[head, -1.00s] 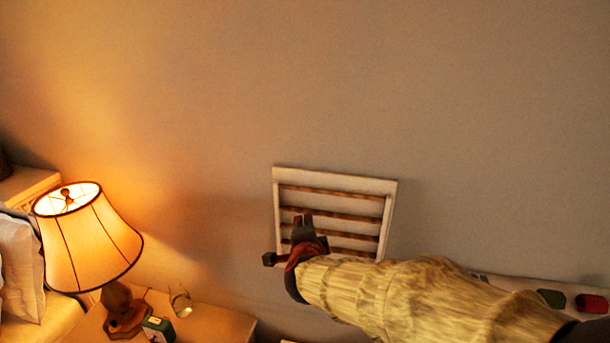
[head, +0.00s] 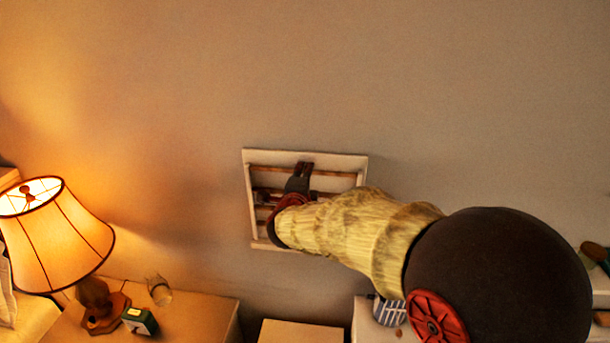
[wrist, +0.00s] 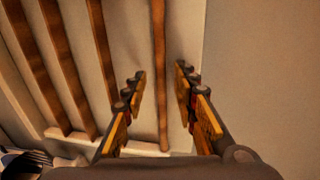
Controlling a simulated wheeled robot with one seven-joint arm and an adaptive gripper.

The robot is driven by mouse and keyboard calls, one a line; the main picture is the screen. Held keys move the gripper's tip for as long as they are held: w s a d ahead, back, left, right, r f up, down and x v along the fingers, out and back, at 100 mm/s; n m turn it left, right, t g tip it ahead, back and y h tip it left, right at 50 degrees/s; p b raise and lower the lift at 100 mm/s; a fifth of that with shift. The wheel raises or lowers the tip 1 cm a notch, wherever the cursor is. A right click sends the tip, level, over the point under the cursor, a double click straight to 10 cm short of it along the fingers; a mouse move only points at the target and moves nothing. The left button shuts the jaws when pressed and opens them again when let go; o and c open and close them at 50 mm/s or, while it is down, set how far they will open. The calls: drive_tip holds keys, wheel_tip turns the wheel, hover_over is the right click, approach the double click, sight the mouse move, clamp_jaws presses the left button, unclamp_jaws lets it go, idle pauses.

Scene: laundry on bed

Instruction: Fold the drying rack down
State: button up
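The drying rack (head: 305,158) is a white frame with several brown wooden bars, upright against the wall in the head view. My gripper (head: 304,168) is in front of the rack, its fingers pointing toward the upper bars. In the wrist view my gripper (wrist: 160,90) has its two fingers apart, one on each side of a brown bar (wrist: 160,60) of the rack. The bar runs between the fingers with a gap on both sides. Whether a fingertip touches the rack's panel cannot be told. My arm hides the rack's lower right part in the head view.
A lit lamp (head: 50,235) stands on a wooden nightstand (head: 195,315) at the lower left, with a glass (head: 158,290) and a small green box (head: 140,320). Lower furniture (head: 300,333) stands below the rack. The wall above the rack is clear.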

drive_tip(key=shift+c, duration=1)
clamp_jaws()
